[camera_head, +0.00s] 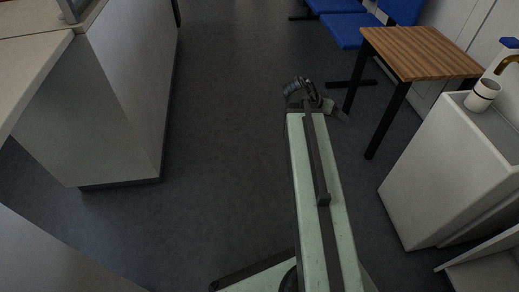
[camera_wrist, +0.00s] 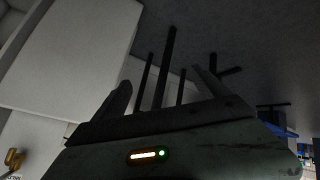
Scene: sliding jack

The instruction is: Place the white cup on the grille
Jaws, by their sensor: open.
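The white cup (camera_head: 482,95) stands upright at the far right in the head view, on the top of a white cabinet by its back left edge. A dark band shows near its rim. The recessed grey surface (camera_head: 498,126) beside it may be the grille; its slots are too small to make out. My gripper (camera_head: 318,101) is out over the floor, well left of the cup and apart from it. In the wrist view my gripper (camera_wrist: 164,88) has its two fingers spread with nothing between them. I cannot see the cup in the wrist view.
The white cabinet (camera_head: 435,170) has a brass tap (camera_head: 507,63) above its top. A wooden table (camera_head: 420,52) with black legs stands behind it, near blue chairs (camera_head: 352,30). A counter (camera_head: 120,90) stands at left. The dark floor (camera_head: 225,130) between is clear.

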